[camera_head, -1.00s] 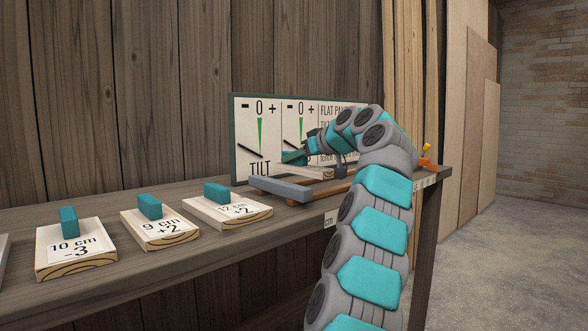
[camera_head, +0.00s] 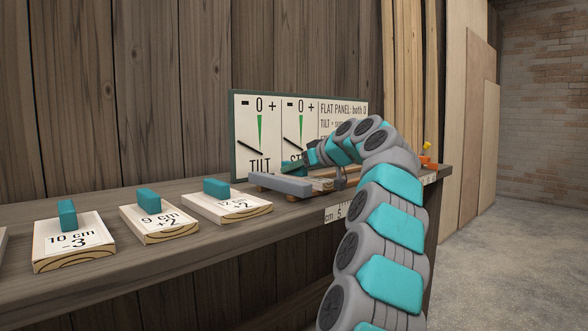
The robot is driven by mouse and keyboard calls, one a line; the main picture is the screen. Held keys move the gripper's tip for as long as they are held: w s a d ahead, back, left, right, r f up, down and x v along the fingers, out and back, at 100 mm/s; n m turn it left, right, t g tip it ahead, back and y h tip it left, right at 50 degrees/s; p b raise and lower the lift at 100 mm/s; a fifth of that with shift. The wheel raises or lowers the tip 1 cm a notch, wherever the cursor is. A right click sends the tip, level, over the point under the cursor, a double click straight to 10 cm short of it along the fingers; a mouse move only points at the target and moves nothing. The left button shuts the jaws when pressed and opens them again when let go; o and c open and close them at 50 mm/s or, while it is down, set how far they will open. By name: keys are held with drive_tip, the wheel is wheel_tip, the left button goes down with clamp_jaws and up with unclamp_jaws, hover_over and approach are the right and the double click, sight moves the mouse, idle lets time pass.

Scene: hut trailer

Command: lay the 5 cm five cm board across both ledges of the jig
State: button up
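The jig (camera_head: 281,184) stands on the bench in front of the sign board, with a grey bar along its near side and wooden parts beneath. My gripper (camera_head: 296,163) is over the jig, its tip pointing left. My arm hides much of the jig's right part. No readable 5 cm marking shows on any board. Whether my fingers are open or shut is too small to tell.
Boards marked 10 cm -3 (camera_head: 74,247), 9 cm +2 (camera_head: 160,225) and 12 cm +2 (camera_head: 227,207) lie left of the jig, each with a teal block handle. The sign (camera_head: 262,130) stands behind. An orange and yellow item (camera_head: 427,158) sits at the bench's right end.

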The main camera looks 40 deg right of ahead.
drive_tip(key=o, duration=0.3)
drive_tip(key=shift+r, duration=0.1)
drive_tip(key=shift+r+p, duration=0.2)
drive_tip(key=shift+p, duration=0.1)
wheel_tip(320, 180, up, 4)
hover_over(325, 181)
drive_tip(key=shift+w+d+r+b, duration=0.1)
drive_tip(key=shift+w+r+b, duration=0.1)
drive_tip(key=shift+b, duration=0.1)
